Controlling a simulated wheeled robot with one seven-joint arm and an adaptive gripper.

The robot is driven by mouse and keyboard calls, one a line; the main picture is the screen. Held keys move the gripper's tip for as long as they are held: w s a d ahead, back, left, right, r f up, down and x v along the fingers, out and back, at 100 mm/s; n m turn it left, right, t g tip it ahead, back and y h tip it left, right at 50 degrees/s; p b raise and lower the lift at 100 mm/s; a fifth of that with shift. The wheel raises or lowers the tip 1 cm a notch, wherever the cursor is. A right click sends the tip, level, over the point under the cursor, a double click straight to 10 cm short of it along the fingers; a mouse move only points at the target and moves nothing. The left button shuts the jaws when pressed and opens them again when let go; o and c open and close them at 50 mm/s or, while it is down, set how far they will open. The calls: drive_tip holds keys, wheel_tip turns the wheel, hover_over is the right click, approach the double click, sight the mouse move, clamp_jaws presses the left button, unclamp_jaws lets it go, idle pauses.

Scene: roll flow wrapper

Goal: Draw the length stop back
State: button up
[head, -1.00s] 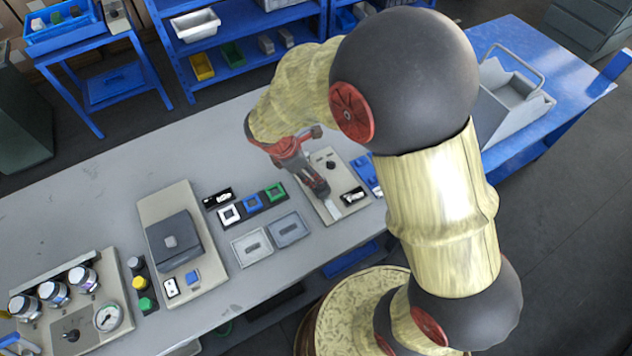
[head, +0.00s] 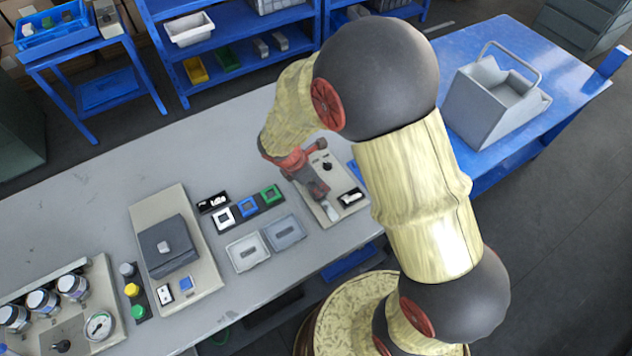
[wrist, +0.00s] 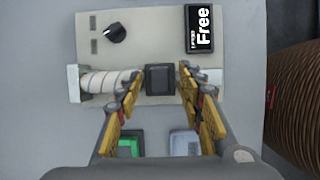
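The length stop looks to be the dark square block (wrist: 159,79) on a rail across the beige device panel (wrist: 140,55) in the wrist view. My gripper (wrist: 160,78) has one finger on each side of this block, with a narrow gap showing on both sides. In the head view my gripper (head: 321,193) points down over the beige panel (head: 324,163) and hides the block. Whether the fingers touch the panel cannot be told.
A black knob (wrist: 115,33) and a black "Free" label (wrist: 203,29) sit on the panel. Green (wrist: 130,145) and grey (wrist: 185,143) pieces show between the fingers. Grey trays (head: 285,232) and coloured square frames (head: 248,207) lie left of the panel. A grey carrier (head: 493,95) stands on the blue table.

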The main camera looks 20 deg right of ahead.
drive_tip(key=shift+c, duration=0.4)
clamp_jaws()
idle(0.4)
